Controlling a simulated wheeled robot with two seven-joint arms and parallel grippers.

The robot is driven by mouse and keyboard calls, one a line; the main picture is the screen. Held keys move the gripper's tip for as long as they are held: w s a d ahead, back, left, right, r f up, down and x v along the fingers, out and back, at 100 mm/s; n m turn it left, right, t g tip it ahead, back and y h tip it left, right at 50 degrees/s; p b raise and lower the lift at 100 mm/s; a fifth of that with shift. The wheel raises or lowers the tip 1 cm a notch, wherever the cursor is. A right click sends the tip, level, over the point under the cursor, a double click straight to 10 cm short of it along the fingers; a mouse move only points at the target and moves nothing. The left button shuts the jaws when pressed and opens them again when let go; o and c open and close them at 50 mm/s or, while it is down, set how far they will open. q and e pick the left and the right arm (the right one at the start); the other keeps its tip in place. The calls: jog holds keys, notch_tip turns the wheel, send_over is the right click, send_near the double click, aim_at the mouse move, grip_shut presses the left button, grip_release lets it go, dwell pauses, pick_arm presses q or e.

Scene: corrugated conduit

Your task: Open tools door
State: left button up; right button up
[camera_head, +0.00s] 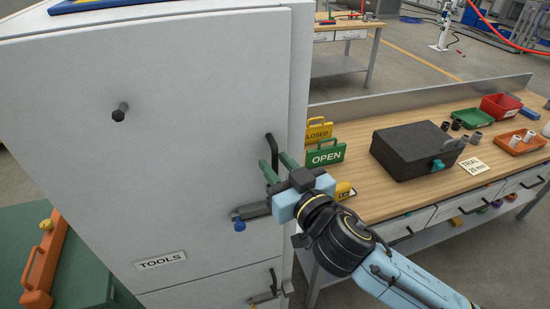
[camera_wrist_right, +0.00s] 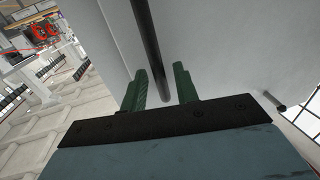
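The tools door (camera_head: 150,130) is a white cabinet door with a "TOOLS" label (camera_head: 161,261) near its lower edge, and it looks closed. Its black bar handle (camera_head: 272,148) stands near the right edge of the door. My right gripper (camera_head: 278,165), with green fingers, is at the handle's lower part. In the right wrist view the handle bar (camera_wrist_right: 150,45) runs between the two open fingers (camera_wrist_right: 160,82), with a gap visible on both sides. A dark latch with a blue knob (camera_head: 239,225) sits just below my gripper. My left gripper is not in view.
A dark peg (camera_head: 120,112) sticks out of the door. Below is another door with a handle (camera_head: 273,283). To the right, a wooden workbench (camera_head: 380,207) holds a black case (camera_head: 415,150), an "OPEN" sign (camera_head: 326,154) and bins. A green box (camera_head: 85,265) stands at lower left.

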jog(key=shift+w+a, duration=0.3)
jog(key=shift+w, duration=0.25)
grip_shut()
